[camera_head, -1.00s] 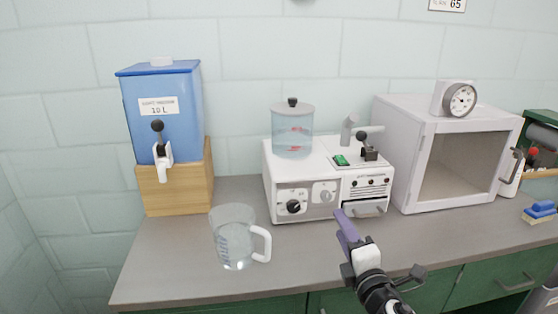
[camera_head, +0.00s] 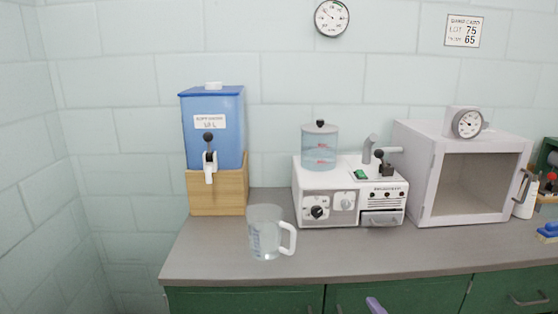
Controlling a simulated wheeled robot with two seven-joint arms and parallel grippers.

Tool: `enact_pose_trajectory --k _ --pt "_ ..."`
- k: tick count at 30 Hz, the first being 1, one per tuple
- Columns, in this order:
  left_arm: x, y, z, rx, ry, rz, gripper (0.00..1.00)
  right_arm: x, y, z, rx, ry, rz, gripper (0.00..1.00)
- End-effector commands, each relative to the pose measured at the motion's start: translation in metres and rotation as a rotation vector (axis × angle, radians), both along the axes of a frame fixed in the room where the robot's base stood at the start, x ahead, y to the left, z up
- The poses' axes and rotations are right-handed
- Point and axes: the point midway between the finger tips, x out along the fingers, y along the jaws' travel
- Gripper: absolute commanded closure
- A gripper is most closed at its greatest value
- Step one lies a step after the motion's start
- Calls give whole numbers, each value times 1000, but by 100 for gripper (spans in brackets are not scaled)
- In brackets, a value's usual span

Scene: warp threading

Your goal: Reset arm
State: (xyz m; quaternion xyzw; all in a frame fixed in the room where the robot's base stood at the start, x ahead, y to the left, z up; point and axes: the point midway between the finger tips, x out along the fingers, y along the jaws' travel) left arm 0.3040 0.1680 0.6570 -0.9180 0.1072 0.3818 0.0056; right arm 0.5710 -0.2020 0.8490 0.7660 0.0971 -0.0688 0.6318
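Only a small purple tip of a gripper (camera_head: 375,305) shows at the bottom edge, below the counter front. Its arm and other finger are out of the picture, so I cannot tell which arm it belongs to or whether it is open. No other gripper is in view. Nothing on the counter is touched by a gripper.
A clear measuring jug (camera_head: 265,236) stands on the grey counter (camera_head: 220,260) near its front. Behind are a blue water tank (camera_head: 225,135) on a wooden block (camera_head: 232,190), a white machine (camera_head: 330,200) and a white cabinet (camera_head: 428,185).

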Motion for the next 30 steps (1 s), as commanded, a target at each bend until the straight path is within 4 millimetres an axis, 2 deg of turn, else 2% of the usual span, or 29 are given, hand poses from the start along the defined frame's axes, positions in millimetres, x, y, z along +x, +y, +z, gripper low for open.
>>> enact_pose_trajectory --k 1,5,8,9,12,15,18,22,30 --pt "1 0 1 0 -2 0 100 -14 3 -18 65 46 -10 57" --pt "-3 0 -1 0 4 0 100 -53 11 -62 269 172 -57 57" --pt "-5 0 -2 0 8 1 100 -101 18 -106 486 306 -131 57" --pt "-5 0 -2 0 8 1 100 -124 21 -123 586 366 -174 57" --pt "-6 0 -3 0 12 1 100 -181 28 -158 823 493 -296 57" --pt "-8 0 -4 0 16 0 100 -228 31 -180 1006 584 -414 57" --pt "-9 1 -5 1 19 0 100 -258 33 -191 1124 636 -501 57" --pt "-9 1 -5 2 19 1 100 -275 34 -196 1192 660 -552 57" --pt "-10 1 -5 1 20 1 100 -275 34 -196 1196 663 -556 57"
